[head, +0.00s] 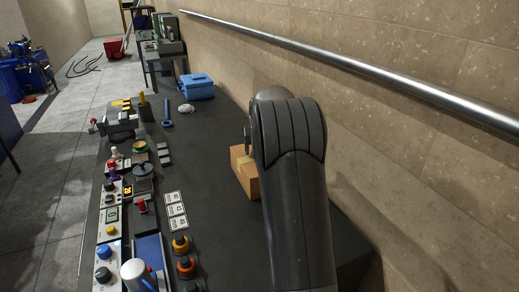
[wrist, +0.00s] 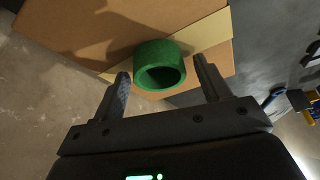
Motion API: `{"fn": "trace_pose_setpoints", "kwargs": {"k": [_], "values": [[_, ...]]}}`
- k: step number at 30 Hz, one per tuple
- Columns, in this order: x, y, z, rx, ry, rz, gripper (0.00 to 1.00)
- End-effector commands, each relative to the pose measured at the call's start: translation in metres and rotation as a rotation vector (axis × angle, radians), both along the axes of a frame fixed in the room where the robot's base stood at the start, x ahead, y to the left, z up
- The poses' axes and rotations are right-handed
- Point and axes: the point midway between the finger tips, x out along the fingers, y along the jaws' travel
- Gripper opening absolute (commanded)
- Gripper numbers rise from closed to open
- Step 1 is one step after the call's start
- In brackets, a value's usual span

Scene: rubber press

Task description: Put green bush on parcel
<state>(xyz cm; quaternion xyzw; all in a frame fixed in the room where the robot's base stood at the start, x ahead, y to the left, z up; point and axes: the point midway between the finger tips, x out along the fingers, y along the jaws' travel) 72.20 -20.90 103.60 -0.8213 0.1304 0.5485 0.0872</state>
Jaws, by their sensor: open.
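The green bush (wrist: 160,66) is a short hollow ring in the wrist view. It appears to rest on the brown cardboard parcel (wrist: 95,28), across its pale tape strip and near its edge, with the hole facing the camera. My gripper (wrist: 163,72) is open, one finger on each side of the bush, with visible gaps between the fingers and the ring. In the head view the parcel (head: 243,172) stands on the dark bench beside the wall, partly covered by my arm. The bush and most of my gripper are hidden there.
The dark bench (head: 205,130) carries control boxes and buttons along its left side. White label cards (head: 175,210) lie mid-bench. A blue box (head: 198,87) stands at the far end. A metal rail (head: 350,68) runs along the right wall. The bench between cards and parcel is clear.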

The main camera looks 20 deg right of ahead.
Motion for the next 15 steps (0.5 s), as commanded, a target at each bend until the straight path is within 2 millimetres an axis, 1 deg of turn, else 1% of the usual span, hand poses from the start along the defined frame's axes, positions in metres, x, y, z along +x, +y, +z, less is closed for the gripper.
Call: {"fn": "trace_pose_setpoints", "kwargs": {"k": [5, 8, 11, 15], "values": [[0.0, 0.0, 0.001, 0.0, 0.0, 0.0, 0.7], [0.0, 0.0, 0.006, -0.001, -0.002, 0.0, 0.7], [-0.005, 0.002, 0.018, -0.001, -0.002, 0.0, 0.7], [-0.015, 0.006, 0.045, -0.001, -0.005, 0.0, 0.7]]}}
